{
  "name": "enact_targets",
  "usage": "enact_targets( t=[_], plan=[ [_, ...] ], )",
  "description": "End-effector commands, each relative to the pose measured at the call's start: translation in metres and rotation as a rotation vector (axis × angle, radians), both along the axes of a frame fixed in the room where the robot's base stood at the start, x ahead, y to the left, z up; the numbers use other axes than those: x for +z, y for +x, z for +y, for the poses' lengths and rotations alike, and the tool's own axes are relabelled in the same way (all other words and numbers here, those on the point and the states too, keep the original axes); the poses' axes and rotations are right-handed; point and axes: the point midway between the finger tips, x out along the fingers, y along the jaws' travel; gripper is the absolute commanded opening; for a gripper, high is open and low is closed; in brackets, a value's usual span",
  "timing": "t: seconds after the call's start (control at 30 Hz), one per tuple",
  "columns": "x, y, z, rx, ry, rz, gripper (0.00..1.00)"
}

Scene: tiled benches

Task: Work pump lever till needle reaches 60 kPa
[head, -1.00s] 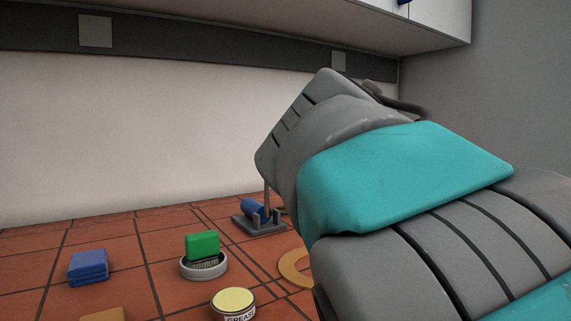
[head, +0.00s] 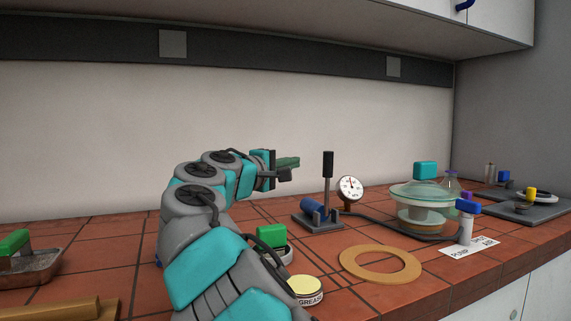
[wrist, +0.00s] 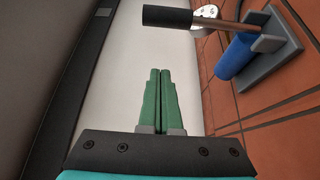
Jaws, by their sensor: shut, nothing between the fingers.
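The pump (head: 318,214) stands on the tiled bench, with a blue cylinder on a grey base. Its lever (head: 328,178) stands nearly upright with a black grip at the top. The wrist view shows the black grip (wrist: 167,16) at the top and the blue cylinder (wrist: 236,56) at the right. The gauge (head: 350,188) is a white dial right of the lever; its needle points roughly upward, but the numbers are too small to read. My gripper (head: 297,162) has green fingers, shut and empty, left of the lever and apart from it. The shut fingers also show in the wrist view (wrist: 160,72).
A blue-handled valve (head: 466,222) stands by a label card (head: 470,247). A tan ring (head: 380,263) and a grease tin (head: 305,291) lie in front of the pump.

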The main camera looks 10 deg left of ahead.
Motion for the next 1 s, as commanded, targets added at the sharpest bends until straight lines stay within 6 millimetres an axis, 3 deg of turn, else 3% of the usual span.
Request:
enact_targets(
  t=[0.37,1.0],
  plan=[
    [0.001,0.051,-0.023,0.003,0.002,0.001,0.00],
    [0.000,0.022,-0.051,-0.001,-0.001,0.000,0.00]
  ],
)
